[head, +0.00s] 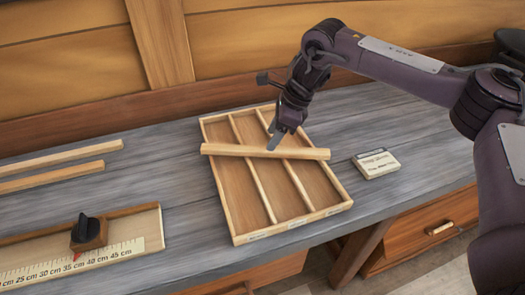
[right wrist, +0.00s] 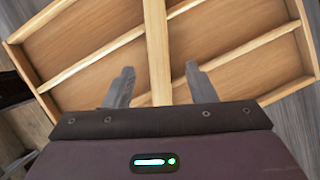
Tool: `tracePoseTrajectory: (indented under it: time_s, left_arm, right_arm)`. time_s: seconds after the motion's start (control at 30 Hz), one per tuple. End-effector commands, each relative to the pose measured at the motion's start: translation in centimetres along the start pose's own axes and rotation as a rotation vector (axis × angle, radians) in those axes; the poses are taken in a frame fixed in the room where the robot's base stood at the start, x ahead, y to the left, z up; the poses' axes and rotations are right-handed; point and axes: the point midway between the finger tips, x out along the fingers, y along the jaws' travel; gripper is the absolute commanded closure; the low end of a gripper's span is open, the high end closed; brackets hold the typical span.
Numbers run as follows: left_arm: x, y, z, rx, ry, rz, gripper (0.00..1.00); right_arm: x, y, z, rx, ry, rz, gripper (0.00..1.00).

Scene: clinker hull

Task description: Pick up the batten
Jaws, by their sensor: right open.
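The batten (head: 265,151), a light wooden strip, lies across the top of a divided wooden tray (head: 342,206), with its ends reaching past the tray's sides. My right gripper (head: 277,139) is over the batten near its middle, pointing down. In the right wrist view, the open fingers (right wrist: 159,70) stand on either side of the batten (right wrist: 157,40), with a gap on each side. How far the fingertips reach down beside it I cannot tell. My left gripper is not in view.
Two more wooden strips (head: 60,154) (head: 50,178) lie at the left. A measuring board (head: 120,252) with a dark-knobbed block (head: 88,235) sits at front left. A small labelled card or box (head: 376,163) lies right of the tray. Grey bench (head: 180,170) between is clear.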

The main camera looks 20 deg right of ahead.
Motion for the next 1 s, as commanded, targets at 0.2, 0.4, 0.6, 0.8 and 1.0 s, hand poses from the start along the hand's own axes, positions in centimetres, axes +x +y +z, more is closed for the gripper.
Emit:
tracePoseTrajectory:
  time_s: [0.2, 0.4, 0.6, 0.8, 1.0]
  left_arm:
    - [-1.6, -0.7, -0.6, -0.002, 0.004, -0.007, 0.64]
    - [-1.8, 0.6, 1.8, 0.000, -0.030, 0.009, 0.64]
    - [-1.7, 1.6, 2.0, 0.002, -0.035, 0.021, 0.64]
    - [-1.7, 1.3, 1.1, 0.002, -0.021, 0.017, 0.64]
    - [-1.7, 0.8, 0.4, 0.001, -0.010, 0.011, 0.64]
  right_arm:
    - [3.1, 0.1, 0.2, 0.000, 0.002, 0.004, 0.49]
    - [4.7, 0.0, 0.1, 0.001, 0.001, 0.000, 0.49]
    - [4.8, 0.0, 0.1, 0.000, 0.001, 0.000, 0.50]
    - [4.7, 0.0, 0.1, 0.000, 0.000, 0.000, 0.77]
    - [4.7, 0.0, 0.2, 0.000, 0.000, 0.000, 1.00]
